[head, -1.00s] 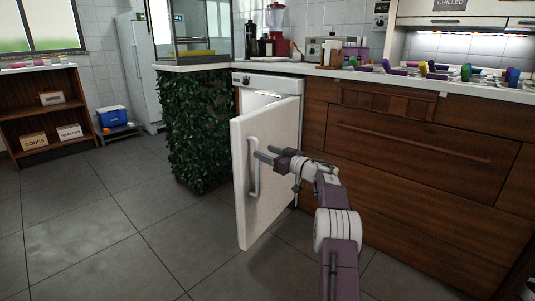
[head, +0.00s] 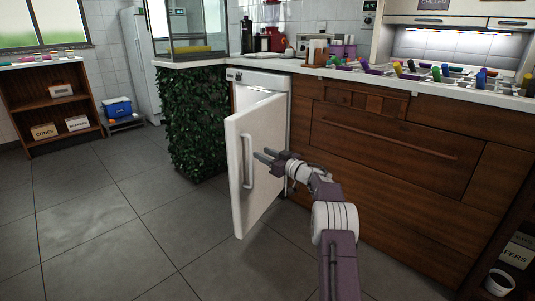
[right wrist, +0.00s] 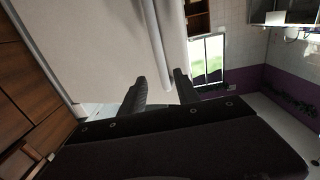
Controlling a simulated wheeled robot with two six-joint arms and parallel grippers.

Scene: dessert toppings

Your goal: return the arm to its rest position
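My right gripper (head: 262,154) is in front of the white door (head: 268,180) of the under-counter appliance, which stands ajar. Its two fingers are apart with nothing between them, and they also show apart in the right wrist view (right wrist: 161,78). The fingertips are just right of the door's vertical handle (head: 247,162) and look clear of it. The right arm reaches up from the bottom of the head view. In the right wrist view, the pale door (right wrist: 100,40) fills the upper left, with a long bar beyond the fingertips. My left gripper is not in view.
Wooden drawers (head: 390,145) and a counter crowded with colourful items run along the right. A leafy-sided counter (head: 196,120) stands left of the door. A shelf (head: 55,105) and a blue cooler (head: 117,109) are farther left. The tiled floor (head: 110,220) at left is clear.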

